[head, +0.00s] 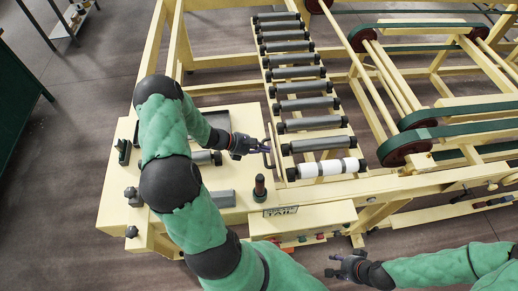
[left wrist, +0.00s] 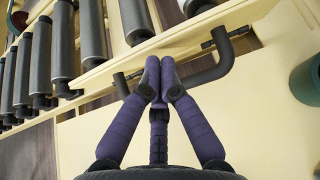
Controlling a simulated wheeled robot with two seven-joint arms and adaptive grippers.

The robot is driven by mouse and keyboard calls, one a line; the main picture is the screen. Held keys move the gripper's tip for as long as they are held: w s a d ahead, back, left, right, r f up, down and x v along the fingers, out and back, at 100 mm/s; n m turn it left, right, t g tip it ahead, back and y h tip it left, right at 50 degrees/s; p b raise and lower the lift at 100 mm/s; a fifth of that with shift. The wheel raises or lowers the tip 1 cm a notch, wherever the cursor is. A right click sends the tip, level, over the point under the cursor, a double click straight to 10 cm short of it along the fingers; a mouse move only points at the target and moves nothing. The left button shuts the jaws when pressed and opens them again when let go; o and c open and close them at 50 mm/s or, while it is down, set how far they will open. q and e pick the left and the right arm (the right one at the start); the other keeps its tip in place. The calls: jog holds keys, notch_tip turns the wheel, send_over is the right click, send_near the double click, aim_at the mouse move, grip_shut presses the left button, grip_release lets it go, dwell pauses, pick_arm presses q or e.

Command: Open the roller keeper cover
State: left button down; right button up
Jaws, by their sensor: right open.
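The roller keeper cover appears to be the long cream strip (head: 271,112) along the left ends of the grey rollers in the head view; it lies flat beside them. A dark bent bar handle (left wrist: 213,70) is fixed at its edge in the left wrist view. My left gripper (head: 264,147) is at this handle. Its purple fingers (left wrist: 159,68) are brought together at the tips, shut on the handle, and hide its middle. My right gripper (head: 345,267) is open and empty, low in the head view, apart from the machine's cover.
Several grey rollers (head: 307,104) sit in a row, with a white-banded roller (head: 328,168) nearest. A black-and-red post (head: 260,187) stands near my left forearm. A belt pulley (head: 404,148) is at the right. A cream control box (head: 300,219) is in front.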

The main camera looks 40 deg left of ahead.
pick_arm(q)
jog(key=shift+w+d+r, duration=0.35)
jog(key=shift+w+d, duration=0.25)
jog(key=shift+a, duration=0.1)
pick_arm(e)
jog(key=shift+f, duration=0.1)
